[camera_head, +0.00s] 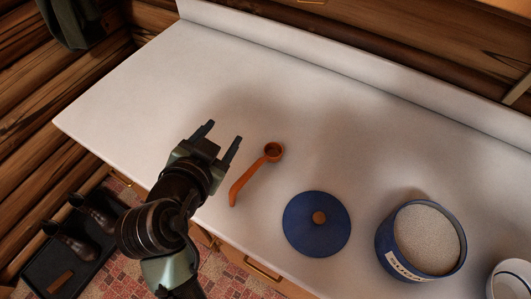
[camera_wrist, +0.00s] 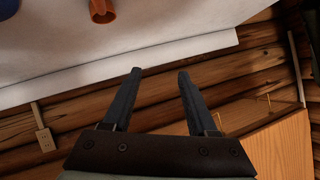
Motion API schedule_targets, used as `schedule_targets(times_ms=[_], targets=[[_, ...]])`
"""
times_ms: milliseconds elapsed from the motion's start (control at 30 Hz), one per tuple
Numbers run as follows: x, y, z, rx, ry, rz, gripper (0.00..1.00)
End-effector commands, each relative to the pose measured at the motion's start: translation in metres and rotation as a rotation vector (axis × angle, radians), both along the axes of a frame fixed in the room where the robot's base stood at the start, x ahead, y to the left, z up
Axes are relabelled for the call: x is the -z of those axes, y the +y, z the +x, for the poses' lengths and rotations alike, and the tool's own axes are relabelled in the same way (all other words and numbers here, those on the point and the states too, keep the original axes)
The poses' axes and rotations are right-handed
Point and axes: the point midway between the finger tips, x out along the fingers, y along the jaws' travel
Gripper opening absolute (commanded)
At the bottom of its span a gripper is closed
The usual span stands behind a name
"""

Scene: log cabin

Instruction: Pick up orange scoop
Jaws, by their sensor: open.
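An orange scoop (camera_head: 247,181) lies on the white counter (camera_head: 330,125), its round cup toward the back and its handle pointing toward the front edge. My gripper (camera_head: 226,137) is open and empty, to the left of the scoop in the head view, and apart from it. In the wrist view my gripper (camera_wrist: 160,72) has its two fingers spread with nothing between them. An orange piece, which looks like part of the scoop (camera_wrist: 102,10), shows at the top edge there; the rest is cut off.
A blue lid (camera_head: 304,238) with an orange knob lies right of the scoop. A blue sugar canister (camera_head: 385,238), open and full, stands farther right, with a white container (camera_head: 496,286) at the corner. The counter's left and back are clear. A backsplash (camera_head: 300,52) runs along the rear.

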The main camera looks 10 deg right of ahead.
Motion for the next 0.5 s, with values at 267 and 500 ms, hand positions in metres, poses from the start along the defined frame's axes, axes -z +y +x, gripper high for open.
schedule_targets(times_ms=[267,500], targets=[[0.073,0.006,-0.074,0.273,-0.080,0.070,0.58],[0.084,0.004,-0.103,0.349,-0.205,0.102,0.58]])
